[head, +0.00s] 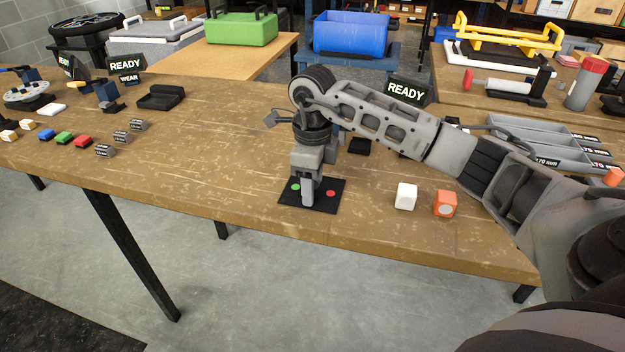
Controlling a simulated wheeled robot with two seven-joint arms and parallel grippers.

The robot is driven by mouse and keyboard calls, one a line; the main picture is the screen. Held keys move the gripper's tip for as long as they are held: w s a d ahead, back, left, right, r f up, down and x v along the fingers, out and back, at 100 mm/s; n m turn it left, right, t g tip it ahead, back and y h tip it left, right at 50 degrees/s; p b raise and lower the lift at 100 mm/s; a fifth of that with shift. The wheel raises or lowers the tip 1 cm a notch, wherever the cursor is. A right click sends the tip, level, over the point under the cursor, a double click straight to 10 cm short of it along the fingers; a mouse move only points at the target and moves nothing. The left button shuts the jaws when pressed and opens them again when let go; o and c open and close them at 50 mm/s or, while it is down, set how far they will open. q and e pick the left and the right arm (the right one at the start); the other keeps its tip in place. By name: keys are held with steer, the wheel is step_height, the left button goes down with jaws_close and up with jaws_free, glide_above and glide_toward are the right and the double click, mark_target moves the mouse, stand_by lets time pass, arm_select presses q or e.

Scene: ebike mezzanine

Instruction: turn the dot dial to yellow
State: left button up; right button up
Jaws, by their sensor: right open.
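The dot dial is a flat black plate (326,204) near the front edge of the wooden table. A green dot (295,187) shows on its left and a red dot (330,194) on its right. No yellow dot shows. My right gripper (308,196) points straight down over the middle of the plate and hides the knob and part of the plate. Its jaws are open, but I cannot tell whether they touch the knob. My left gripper is not in view.
A white cube (405,196) and an orange cube (445,204) stand to the right of the plate. A READY sign (407,91) stands behind my right arm. Grey trays (545,140) lie at the right.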

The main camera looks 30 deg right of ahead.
steer(key=c, duration=1)
steer(key=shift+o, duration=0.2)
steer(key=shift+m, duration=0.3)
steer(key=m, duration=0.5)
steer(key=shift+a, duration=0.1)
steer(key=m+p, duration=0.1)
steer(key=m, duration=0.5)
steer(key=shift+r, duration=0.1)
steer(key=shift+m, duration=0.3)
steer(key=o, duration=1)
steer(key=shift+a, duration=0.1)
steer(key=shift+c, duration=0.2)
